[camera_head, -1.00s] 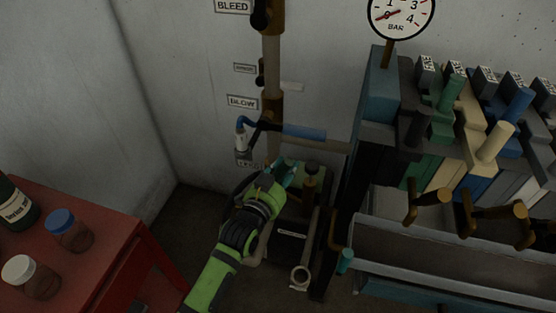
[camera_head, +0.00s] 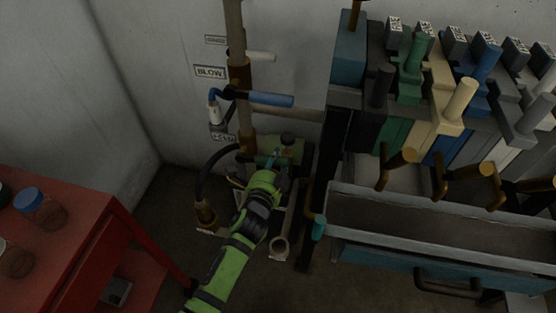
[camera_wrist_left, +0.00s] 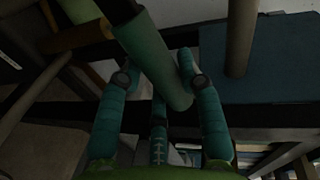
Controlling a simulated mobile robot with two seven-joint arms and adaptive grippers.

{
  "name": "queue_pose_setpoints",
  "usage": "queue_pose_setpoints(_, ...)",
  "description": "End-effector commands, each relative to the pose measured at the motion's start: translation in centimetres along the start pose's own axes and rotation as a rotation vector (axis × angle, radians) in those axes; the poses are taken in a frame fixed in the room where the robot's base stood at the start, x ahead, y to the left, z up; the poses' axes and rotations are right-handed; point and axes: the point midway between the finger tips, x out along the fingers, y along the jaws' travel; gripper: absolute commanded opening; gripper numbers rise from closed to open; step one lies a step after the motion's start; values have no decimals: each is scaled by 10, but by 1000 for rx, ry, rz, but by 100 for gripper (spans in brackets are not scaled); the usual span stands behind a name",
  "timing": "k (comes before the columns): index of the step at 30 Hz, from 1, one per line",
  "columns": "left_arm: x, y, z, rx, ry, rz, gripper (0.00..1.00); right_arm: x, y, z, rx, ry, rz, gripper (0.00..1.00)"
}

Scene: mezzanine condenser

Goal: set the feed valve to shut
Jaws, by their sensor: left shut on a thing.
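My left gripper (camera_head: 276,158) is low beside the pipework, near a green lever handle at the foot of the upright pipe. In the left wrist view, the teal fingers (camera_wrist_left: 158,80) are shut around a green cylindrical handle (camera_wrist_left: 152,58), with its rounded end between them. The fingers and arm hide much of this low valve in the head view. A small plate (camera_head: 222,136) beside the lower pipe is too blurred to read surely. My right gripper is not in view.
A blue-handled valve (camera_head: 262,98) sits higher on the pipe, below a BLOW plate (camera_head: 210,72). A red table (camera_head: 75,235) with jars stands left. A row of coloured levers (camera_head: 455,105) and a grey trough (camera_head: 440,222) stand right. A black hose (camera_head: 203,180) hangs by the pipe.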

Motion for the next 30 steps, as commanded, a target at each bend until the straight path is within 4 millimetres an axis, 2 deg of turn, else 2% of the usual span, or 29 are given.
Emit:
queue_pose_setpoints(1, 1, 6, 1, 31, -5, -1, 0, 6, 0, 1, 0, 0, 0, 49)
queue_pose_setpoints(9, 4, 17, 5, 160, -31, 0, 0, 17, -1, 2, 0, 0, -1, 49)
queue_pose_setpoints(29, 4, 21, 8, 221, -43, 2, 0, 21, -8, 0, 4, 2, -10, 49)
queue_pose_setpoints(30, 4, 21, 8, 222, -43, 2, 48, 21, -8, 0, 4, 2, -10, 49)
